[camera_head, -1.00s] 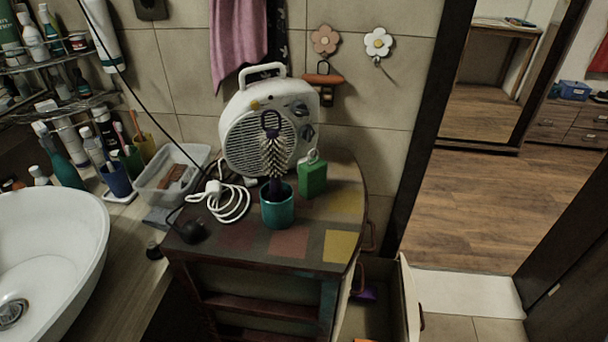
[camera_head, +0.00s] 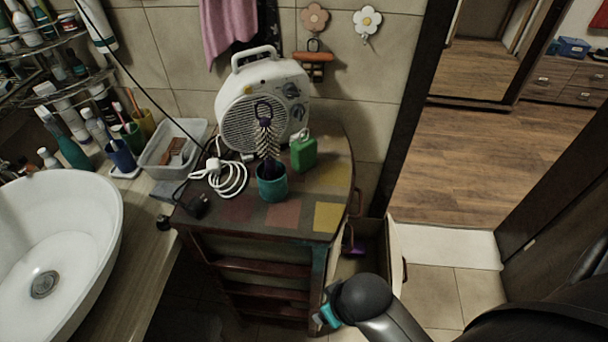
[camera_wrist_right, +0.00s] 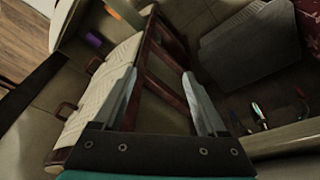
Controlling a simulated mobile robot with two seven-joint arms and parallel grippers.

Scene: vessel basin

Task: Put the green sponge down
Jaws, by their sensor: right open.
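The green sponge (camera_head: 303,152), a small upright block with a loop on top, stands on the patchwork-top cabinet (camera_head: 237,211). It is beside the white fan heater (camera_head: 262,110) and behind and right of a teal cup (camera_head: 272,186) with a dark-handled brush in it. My right arm comes in from the lower right of the head view, in front of the cabinet and well below the sponge; its fingertips are hidden there. In the right wrist view my right gripper (camera_wrist_right: 160,88) is open, with nothing between its fingers. My left gripper is not in view.
An open drawer (camera_head: 393,260) sticks out at the cabinet's right side, close to my right arm, with a purple item (camera_head: 357,246) inside. A white cable (camera_head: 228,180) and black plug (camera_head: 196,206) lie on the cabinet's left. A white basin (camera_head: 62,250) is at left.

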